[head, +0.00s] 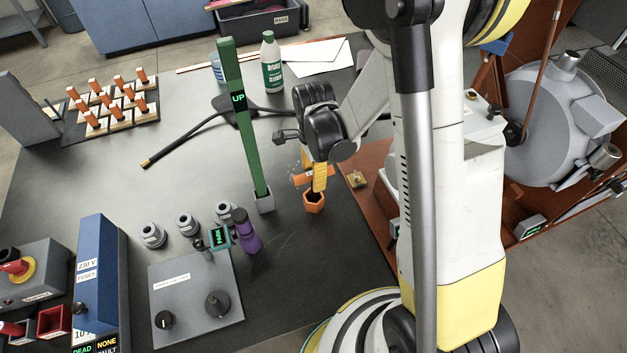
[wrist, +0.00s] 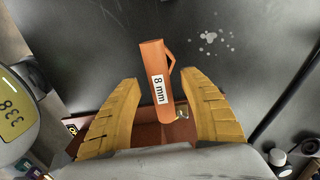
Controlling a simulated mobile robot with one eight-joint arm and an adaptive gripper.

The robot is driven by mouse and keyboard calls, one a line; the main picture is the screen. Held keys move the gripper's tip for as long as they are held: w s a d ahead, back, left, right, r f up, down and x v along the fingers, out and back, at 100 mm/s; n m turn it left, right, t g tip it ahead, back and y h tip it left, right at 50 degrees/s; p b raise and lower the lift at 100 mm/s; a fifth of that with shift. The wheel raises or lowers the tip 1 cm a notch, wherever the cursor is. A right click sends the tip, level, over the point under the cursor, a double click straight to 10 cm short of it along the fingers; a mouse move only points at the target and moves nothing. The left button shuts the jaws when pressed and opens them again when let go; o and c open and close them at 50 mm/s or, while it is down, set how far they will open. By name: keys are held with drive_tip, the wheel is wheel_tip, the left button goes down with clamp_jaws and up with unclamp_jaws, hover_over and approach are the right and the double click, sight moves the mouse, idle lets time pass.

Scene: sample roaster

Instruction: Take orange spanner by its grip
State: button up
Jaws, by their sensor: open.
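The orange spanner (wrist: 158,67) shows in the wrist view as an orange bar with a white "8 mm" label and a small loop on its right side. It lies between the two yellow fingers of my gripper (wrist: 160,80), with a gap on each side. In the head view, my gripper (head: 319,178) is low over the dark table, fingers pointing down, and the spanner's orange bar (head: 300,179) shows beside them. An orange hexagonal piece (head: 314,203) is just below the fingers; I cannot tell whether it belongs to the spanner. My gripper is open.
A tall green post (head: 242,120) marked "UP" stands close left of my gripper. A purple bottle-like object (head: 245,232) and a grey control box (head: 195,290) are nearer. A white-and-green bottle (head: 271,65) stands behind. The brown roaster base (head: 370,190) is to the right.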

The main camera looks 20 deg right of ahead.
drive_tip(key=shift+f+b, duration=0.25)
drive_tip(key=shift+b, duration=0.15)
idle(0.4)
clamp_jaws()
